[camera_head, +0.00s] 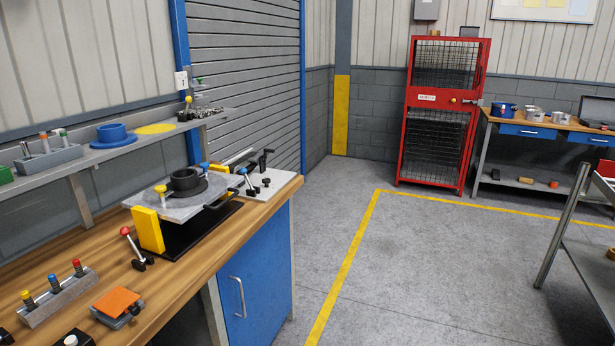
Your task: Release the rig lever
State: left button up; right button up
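A lever with a red ball knob (125,231) stands on the wooden workbench in front of the rig, with a black block at its foot. Its thin rod leans up and to the left. I cannot tell from labels which part is the rig lever. Neither of my grippers is in view.
A rack with several coloured-top pins (58,298) and an orange pad (117,302) lie near the lever. A shelf (110,152) with a blue ring (112,133) runs behind the rig. A red mesh cabinet (440,112) stands far back. The grey floor right of the bench is clear.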

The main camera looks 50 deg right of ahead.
aim_at(243, 170)
jog(key=z, duration=1.3)
jog(key=i+l+z, duration=0.25)
jog(key=i+l, duration=0.15)
jog(key=i+l+z, duration=0.3)
jog(key=i, duration=0.2)
